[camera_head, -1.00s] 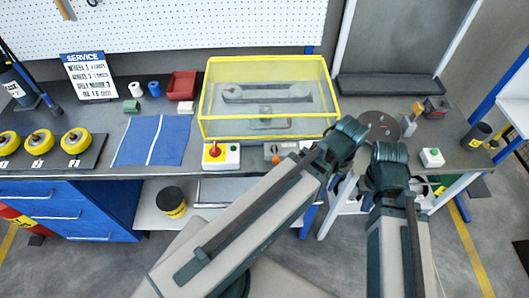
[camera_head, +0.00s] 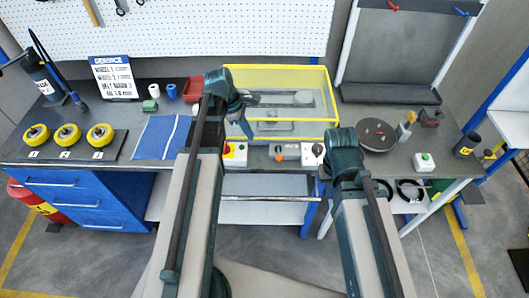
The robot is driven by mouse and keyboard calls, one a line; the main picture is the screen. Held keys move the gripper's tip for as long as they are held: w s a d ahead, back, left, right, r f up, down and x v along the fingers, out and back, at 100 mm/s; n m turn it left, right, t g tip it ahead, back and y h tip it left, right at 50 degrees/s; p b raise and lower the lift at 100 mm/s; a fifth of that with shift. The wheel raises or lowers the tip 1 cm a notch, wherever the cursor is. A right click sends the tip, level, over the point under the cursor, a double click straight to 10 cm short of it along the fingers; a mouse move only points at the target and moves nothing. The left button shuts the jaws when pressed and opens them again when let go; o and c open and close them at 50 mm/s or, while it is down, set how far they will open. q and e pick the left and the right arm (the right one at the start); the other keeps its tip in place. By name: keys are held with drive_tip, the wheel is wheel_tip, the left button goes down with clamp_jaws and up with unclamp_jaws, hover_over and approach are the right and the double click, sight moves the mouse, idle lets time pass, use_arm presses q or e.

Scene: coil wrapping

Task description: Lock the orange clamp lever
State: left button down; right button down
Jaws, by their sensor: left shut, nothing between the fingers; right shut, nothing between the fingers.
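I cannot clearly make out the orange clamp lever. An orange knob (camera_head: 279,158) shows on a small panel at the table's front edge. A small upright tan-orange piece (camera_head: 406,128) stands right of the dark round disc (camera_head: 374,135); I cannot tell whether either is the lever. My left gripper (camera_head: 242,124) is shut and empty, pointing down in front of the left part of the yellow-framed clear case (camera_head: 317,75). My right gripper (camera_head: 344,148) is shut and empty at the front edge, just left of the disc, its fingers mostly hidden by its wrist.
A red button box (camera_head: 235,156) and a dial box (camera_head: 312,153) stand along the front edge. A green button box (camera_head: 424,162) is at right. A blue mat (camera_head: 157,137) and several yellow wheels (camera_head: 68,137) lie at left.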

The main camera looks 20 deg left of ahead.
sight(279, 153)
use_arm(q)
drive_tip(key=b+x, duration=1)
drive_tip(key=x, duration=0.1)
drive_tip(key=shift+a, duration=0.15)
drive_tip(key=shift+w+d+r, duration=0.1)
drive_tip(key=shift+d+r, duration=0.05)
drive_tip(key=shift+d, duration=0.45)
drive_tip(key=shift+w+d+r, duration=0.1)
drive_tip(key=shift+d, duration=0.5)
drive_tip(key=shift+w+d, duration=0.1)
drive_tip(key=shift+d, duration=0.65)
